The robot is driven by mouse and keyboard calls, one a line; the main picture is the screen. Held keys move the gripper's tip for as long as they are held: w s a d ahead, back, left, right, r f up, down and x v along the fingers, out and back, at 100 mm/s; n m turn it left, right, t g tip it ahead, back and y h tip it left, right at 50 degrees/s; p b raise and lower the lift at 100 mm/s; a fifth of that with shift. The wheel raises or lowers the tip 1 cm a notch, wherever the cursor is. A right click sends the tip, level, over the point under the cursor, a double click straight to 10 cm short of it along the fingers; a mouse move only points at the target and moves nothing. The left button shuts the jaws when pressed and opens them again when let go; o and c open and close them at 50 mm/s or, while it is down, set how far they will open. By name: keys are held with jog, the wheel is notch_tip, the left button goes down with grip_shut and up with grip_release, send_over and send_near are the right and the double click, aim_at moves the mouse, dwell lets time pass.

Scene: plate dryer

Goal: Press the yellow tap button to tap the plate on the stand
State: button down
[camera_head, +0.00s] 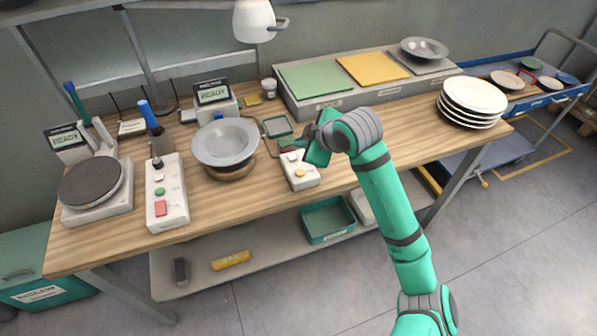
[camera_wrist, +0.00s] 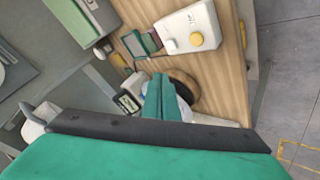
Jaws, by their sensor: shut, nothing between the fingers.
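The yellow tap button (camera_head: 300,173) is on a white control box (camera_head: 304,183) near the table's front edge. In the wrist view the yellow button (camera_wrist: 196,39) shows on the box beside a white knob. A grey plate (camera_head: 224,140) rests on a round wooden stand (camera_head: 232,173) left of the box. In the wrist view my gripper hides most of the plate and stand. My gripper (camera_wrist: 161,78) is shut and empty. In the head view it is above the back of the control box, apart from the yellow button, with its tips partly hidden by the wrist.
A white panel with green and red buttons (camera_head: 167,193) and a dark disc on a white base (camera_head: 92,185) stand at the left. Stacked plates (camera_head: 473,97) are at the right. A raised shelf with coloured mats (camera_head: 372,68) is behind. The front table to the right is clear.

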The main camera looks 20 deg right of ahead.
dwell(0.3)
send_over(302, 174)
jog(key=f, duration=0.8)
jog(key=shift+s+f, duration=0.1)
jog(key=shift+s, duration=0.1)
jog(key=shift+w+f, duration=0.15)
jog(key=shift+f, duration=0.2)
jog(key=shift+w, duration=0.1)
